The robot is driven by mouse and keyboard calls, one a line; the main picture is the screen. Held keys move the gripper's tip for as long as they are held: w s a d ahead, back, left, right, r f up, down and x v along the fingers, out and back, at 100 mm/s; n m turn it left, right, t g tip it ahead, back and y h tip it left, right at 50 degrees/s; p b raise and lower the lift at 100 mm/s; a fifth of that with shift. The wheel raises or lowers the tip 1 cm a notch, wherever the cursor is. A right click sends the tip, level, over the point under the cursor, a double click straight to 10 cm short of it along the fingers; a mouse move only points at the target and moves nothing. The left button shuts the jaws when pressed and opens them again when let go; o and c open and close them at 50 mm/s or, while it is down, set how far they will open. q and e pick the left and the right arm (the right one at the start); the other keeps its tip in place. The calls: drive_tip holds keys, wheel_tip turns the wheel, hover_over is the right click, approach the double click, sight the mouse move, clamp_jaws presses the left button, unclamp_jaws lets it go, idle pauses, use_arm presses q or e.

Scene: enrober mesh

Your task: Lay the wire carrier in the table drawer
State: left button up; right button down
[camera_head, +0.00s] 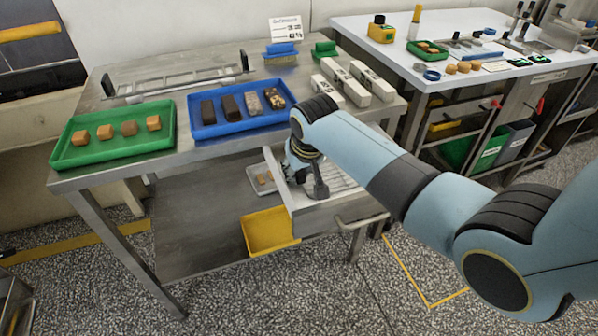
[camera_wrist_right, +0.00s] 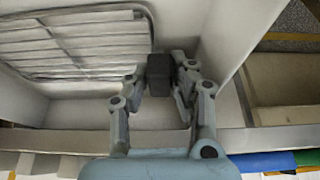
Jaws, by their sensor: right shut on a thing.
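The table drawer (camera_head: 335,219) is pulled open under the steel table, and its pale wall (camera_wrist_right: 238,35) shows in the wrist view. The wire carrier (camera_head: 345,180), a flat rack of parallel bars, lies inside the drawer; in the wrist view (camera_wrist_right: 75,45) it fills the upper left. My right gripper (camera_head: 314,190) reaches down into the drawer. In the wrist view its fingers (camera_wrist_right: 160,75) are shut on a dark block at the carrier's right edge, which looks like its grip. My forearm hides part of the carrier in the head view. My left gripper is out of view.
A yellow bin (camera_head: 268,232) is below. A white bench (camera_head: 460,25) stands right.

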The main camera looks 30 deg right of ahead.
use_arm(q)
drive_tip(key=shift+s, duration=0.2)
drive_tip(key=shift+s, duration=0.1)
use_arm(e)
drive_tip(key=c, duration=1.4)
unclamp_jaws()
drive_tip(key=shift+c, duration=0.2)
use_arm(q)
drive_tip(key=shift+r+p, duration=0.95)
use_arm(e)
drive_tip(key=v, duration=1.2)
drive_tip(key=shift+s, duration=0.15)
drive_tip(key=shift+a, duration=0.1)
